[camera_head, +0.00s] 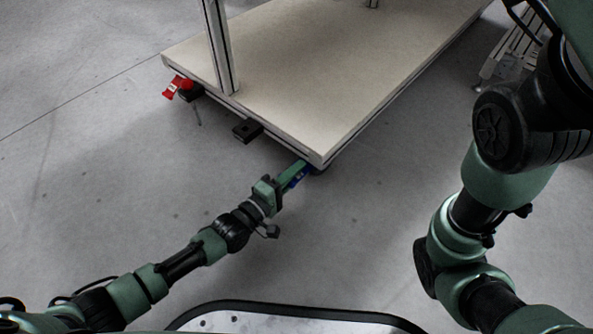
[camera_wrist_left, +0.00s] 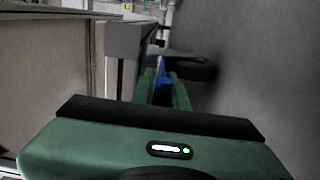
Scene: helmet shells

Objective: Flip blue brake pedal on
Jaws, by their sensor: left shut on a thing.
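The blue brake pedal (camera_head: 298,177) is at the near corner of the cart, low beside a wheel. It also shows in the left wrist view (camera_wrist_left: 162,84), between the green fingers. My left gripper (camera_head: 292,176) is at the pedal, shut on it; the fingers hide part of it. In the left wrist view my left gripper (camera_wrist_left: 163,88) points at the dark caster wheel (camera_wrist_left: 192,68). My right arm stands at the right of the head view, but its gripper is out of view.
The cart's beige platform (camera_head: 330,65) has a metal post (camera_head: 219,45). A red pedal (camera_head: 178,87) is at its left corner. The grey floor (camera_head: 130,190) in front is clear.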

